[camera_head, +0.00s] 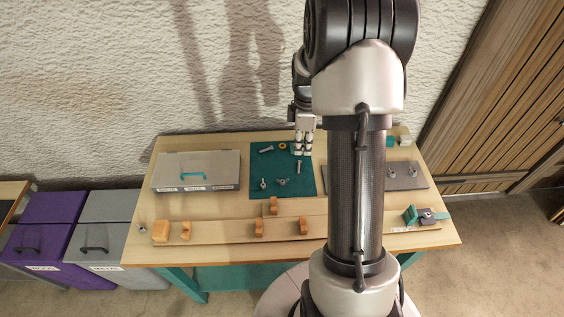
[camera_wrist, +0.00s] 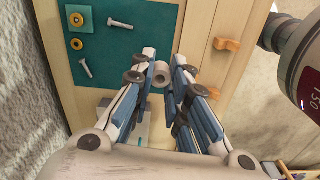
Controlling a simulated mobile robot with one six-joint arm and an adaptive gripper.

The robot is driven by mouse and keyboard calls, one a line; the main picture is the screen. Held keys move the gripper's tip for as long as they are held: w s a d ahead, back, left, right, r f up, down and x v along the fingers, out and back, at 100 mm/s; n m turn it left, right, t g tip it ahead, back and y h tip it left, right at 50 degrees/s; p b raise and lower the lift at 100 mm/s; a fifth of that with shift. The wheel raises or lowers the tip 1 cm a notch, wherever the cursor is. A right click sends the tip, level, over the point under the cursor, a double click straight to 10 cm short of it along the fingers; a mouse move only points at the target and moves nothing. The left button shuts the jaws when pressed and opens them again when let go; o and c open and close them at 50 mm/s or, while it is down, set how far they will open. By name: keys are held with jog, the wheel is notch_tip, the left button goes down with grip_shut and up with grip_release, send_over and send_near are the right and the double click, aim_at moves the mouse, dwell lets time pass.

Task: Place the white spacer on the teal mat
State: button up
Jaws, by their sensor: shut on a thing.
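The white spacer (camera_wrist: 160,75), a short pale ring with a hole, is gripped between my fingertips in the wrist view. My gripper (camera_wrist: 163,75) is shut on it. In the head view my gripper (camera_head: 303,147) appears over the back right part of the teal mat (camera_head: 295,188); I cannot make out the spacer there. In the wrist view the mat (camera_wrist: 125,55) fills the upper left, and the spacer shows against its lower right part. How high the spacer is above the mat is hard to tell.
A grey case (camera_head: 195,168) stands left, a grey plate (camera_head: 405,178) right. Laths with orange blocks (camera_head: 274,205) run along the front.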

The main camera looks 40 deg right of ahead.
aim_at(304, 187)
jog(key=shift+n, duration=0.4)
jog(key=f+b, duration=0.1)
jog(key=f, duration=0.5)
jog(key=d+f+b, duration=0.1)
jog(key=f, duration=0.6)
jog(key=f+b, duration=0.1)
jog(key=f, duration=0.6)
jog(key=shift+s+d, duration=0.25)
jog(key=shift+d, duration=0.15)
jog(key=shift+f, duration=0.1)
jog(key=shift+f, duration=0.15)
jog(key=o, duration=0.7)
